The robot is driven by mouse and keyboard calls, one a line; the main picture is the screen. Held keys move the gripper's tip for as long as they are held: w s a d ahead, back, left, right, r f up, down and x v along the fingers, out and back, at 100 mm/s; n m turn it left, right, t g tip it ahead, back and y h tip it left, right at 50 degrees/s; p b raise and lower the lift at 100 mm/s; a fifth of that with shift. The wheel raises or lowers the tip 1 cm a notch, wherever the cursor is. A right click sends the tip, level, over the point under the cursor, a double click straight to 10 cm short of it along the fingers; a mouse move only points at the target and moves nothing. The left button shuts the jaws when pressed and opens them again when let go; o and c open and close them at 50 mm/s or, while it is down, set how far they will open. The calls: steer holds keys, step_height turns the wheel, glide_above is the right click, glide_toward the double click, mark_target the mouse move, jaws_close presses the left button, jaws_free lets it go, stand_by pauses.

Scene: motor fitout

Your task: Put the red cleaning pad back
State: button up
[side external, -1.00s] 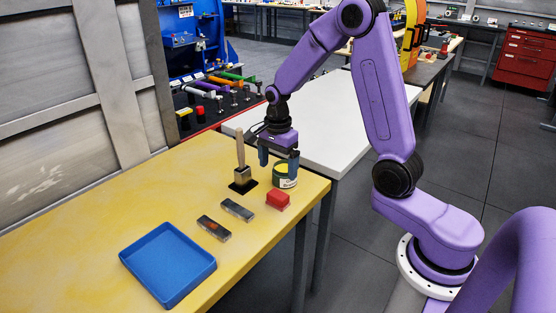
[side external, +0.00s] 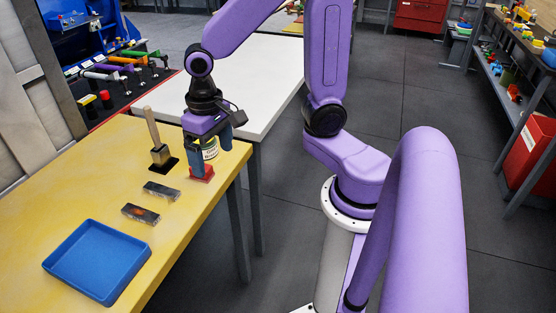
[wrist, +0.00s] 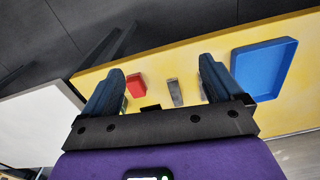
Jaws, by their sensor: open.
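The red cleaning pad (side external: 203,175) lies on the yellow table near its right edge, partly hidden by a finger in the side view. My gripper (side external: 208,160) is just above it, pointing down, fingers apart and nothing held. In the wrist view, the red pad (wrist: 136,86) shows nearer the left finger, in the gap of my open gripper (wrist: 161,66). A blue tray (side external: 97,260) sits empty at the table's near end; it also shows in the wrist view (wrist: 264,68).
Two dark bar-shaped blocks (side external: 161,191) (side external: 141,214) lie between tray and pad. A wood-handled brush (side external: 153,133) stands upright on a black square. A labelled can (side external: 211,149) stands close behind my gripper. A white table (side external: 255,90) adjoins the yellow one.

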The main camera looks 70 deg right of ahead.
steer(key=s+r+n, duration=0.1)
steer(key=s+n, duration=1.2)
steer(key=s, duration=0.2)
steer(key=shift+r+n, duration=0.3)
steer(key=shift+n, duration=0.1)
